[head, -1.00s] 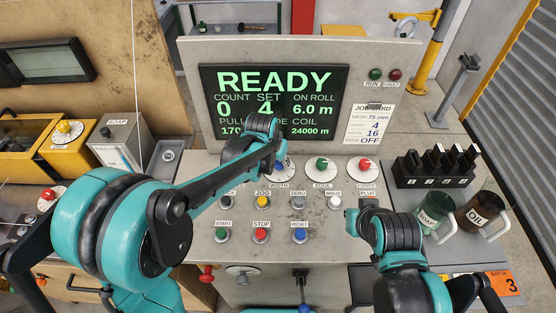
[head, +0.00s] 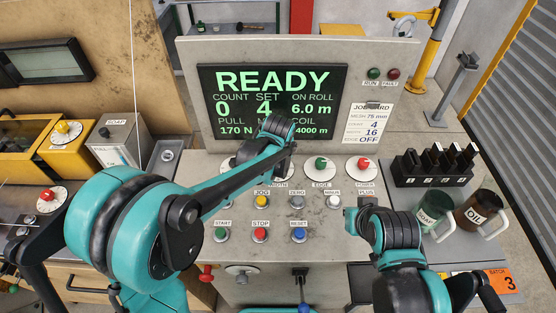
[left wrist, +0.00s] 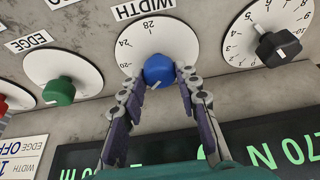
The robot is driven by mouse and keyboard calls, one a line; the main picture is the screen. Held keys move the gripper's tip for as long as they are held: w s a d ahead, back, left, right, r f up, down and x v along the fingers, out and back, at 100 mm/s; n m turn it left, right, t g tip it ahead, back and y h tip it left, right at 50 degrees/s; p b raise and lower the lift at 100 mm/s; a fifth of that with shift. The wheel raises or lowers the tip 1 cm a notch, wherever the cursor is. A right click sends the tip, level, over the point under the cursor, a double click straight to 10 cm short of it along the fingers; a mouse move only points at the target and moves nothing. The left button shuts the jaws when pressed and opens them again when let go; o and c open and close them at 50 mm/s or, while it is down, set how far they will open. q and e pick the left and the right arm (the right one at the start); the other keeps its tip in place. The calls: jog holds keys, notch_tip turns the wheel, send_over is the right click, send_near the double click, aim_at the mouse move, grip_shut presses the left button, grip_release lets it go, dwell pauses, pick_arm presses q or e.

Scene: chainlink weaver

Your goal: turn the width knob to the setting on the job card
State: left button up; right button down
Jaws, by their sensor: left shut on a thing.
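The blue width knob (left wrist: 158,69) sits on a white dial in the left wrist view, with numbers including 28, 24 and 20 around it. My left gripper (left wrist: 162,80) is shut on the knob, one finger on each side. The knob's setting cannot be read surely. In the head view, my left gripper (head: 287,158) hides this knob and most of its dial. The job card (head: 369,125) stands right of the screen and shows 16 in its width line. My right gripper (head: 352,215) is at the panel's right edge, its jaw opening unclear.
The green edge knob (head: 321,163) and red power knob (head: 364,163) are to the right. A black knob (left wrist: 277,46) is beside the width dial. Push buttons (head: 261,202) lie below the dials. The screen (head: 274,77) reads READY. Soap and oil mugs (head: 478,209) stand far right.

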pick_arm(q)
jog(key=o, duration=1.2)
jog(key=shift+c, duration=0.2)
jog(key=v, duration=1.2)
jog(key=s+a+f+t+b, duration=0.1)
jog(key=s+a+f, duration=0.1)
jog(key=s+a, duration=0.4)
jog(key=s+a+f+b, duration=0.1)
jog(key=s+a+f, duration=0.1)
jog(key=s+a, duration=0.3)
jog(key=s+a+f+t+b, duration=0.1)
jog(key=s+a+f, duration=0.2)
jog(key=s+a, duration=0.3)
jog(key=shift+s+a+t, duration=0.3)
jog(key=shift+s+a, duration=0.05)
pick_arm(e)
notch_tip(320, 180, down, 3)
jog(key=shift+f, duration=0.2)
